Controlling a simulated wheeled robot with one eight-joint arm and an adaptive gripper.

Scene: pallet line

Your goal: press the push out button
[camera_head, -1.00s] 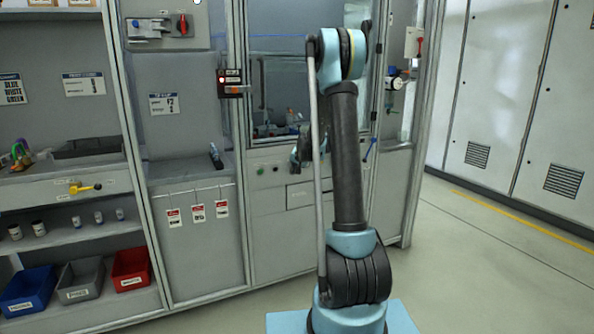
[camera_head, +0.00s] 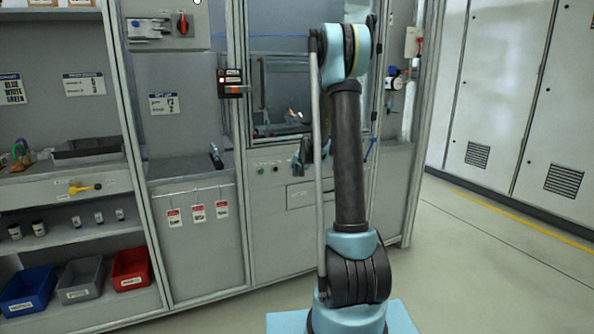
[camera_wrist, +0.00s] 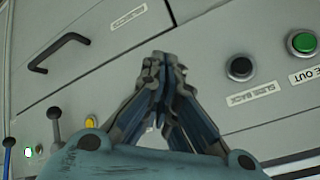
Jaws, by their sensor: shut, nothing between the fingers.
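In the wrist view a green button (camera_wrist: 302,42) sits at the right edge, above a label cut off by the frame, of which "E OUT" shows. A black button (camera_wrist: 239,68) with the label "SLIDE BACK" is left of it. No label reading "push out" is legible. My gripper (camera_wrist: 161,62) is shut and empty in front of the panel, left of the black button. In the head view the green button (camera_head: 261,170) and black button (camera_head: 275,169) are small, and my gripper (camera_head: 299,158) is just right of them, partly hidden by my arm.
A drawer with a black handle (camera_wrist: 58,52) is at upper left in the wrist view. Levers (camera_wrist: 54,126) and lit buttons (camera_wrist: 91,121) are at lower left. In the head view a signal box (camera_head: 231,84) projects from the frame post left of the glazed opening. Floor at right is clear.

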